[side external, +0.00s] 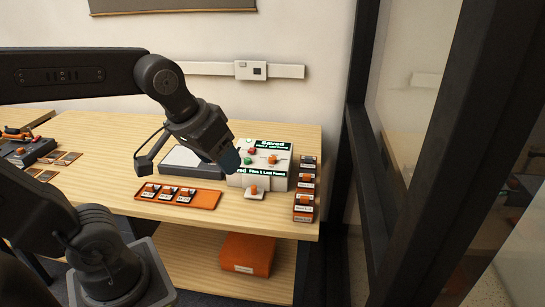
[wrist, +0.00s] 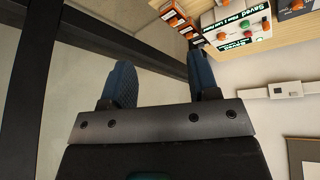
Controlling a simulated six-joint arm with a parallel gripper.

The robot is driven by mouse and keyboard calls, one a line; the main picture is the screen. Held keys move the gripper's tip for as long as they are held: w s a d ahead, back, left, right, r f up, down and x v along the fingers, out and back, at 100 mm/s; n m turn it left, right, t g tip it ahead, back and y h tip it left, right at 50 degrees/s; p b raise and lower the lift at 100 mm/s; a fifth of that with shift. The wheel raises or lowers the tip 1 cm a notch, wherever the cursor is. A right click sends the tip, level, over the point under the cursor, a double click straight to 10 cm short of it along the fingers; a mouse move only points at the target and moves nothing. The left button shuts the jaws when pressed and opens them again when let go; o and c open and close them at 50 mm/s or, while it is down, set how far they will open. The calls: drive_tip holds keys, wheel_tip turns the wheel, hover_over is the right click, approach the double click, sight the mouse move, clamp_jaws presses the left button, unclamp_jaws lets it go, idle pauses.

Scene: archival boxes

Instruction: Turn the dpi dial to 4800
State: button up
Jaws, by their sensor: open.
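The scanner unit (side external: 240,180) is a pale box with lit displays on the wooden table, right of centre in the side view. One display reads "Saved". Its sloped panel carries an orange knob (side external: 272,159), a red button and a green button. I cannot read the dial markings or tell which setting is chosen. My gripper (side external: 230,160) hangs in front of the unit's left side in the side view and hides part of it. In the wrist view my gripper (wrist: 160,78) has its two blue fingers apart with nothing between them; the panel (wrist: 238,28) shows upside down at the top.
An orange tray (side external: 211,203) with several slide holders lies at the front. A grey flat device (side external: 178,164) stands behind it. A stack of orange-and-black boxes (side external: 304,198) is right of the unit. An orange box (side external: 246,255) sits on the lower shelf. A dark frame stands right.

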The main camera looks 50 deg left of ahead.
drive_tip(key=w+a+r+n+g, duration=0.1)
drive_tip(key=w+a+n, duration=0.15)
drive_tip(key=w, duration=0.25)
drive_tip(key=w+a+r+n+g, duration=0.1)
drive_tip(key=w+a+r+n, duration=0.1)
drive_tip(key=w+n, duration=0.25)
drive_tip(key=n+g, duration=0.3)
drive_tip(key=n, duration=1.4)
hover_over(273, 157)
wheel_tip(273, 157, down, 12)
wheel_tip(273, 157, down, 14)
drive_tip(key=shift+s+r, duration=0.1)
drive_tip(key=shift+c, duration=0.4)
drive_tip(key=c, duration=0.8)
drive_tip(key=shift+c, duration=0.2)
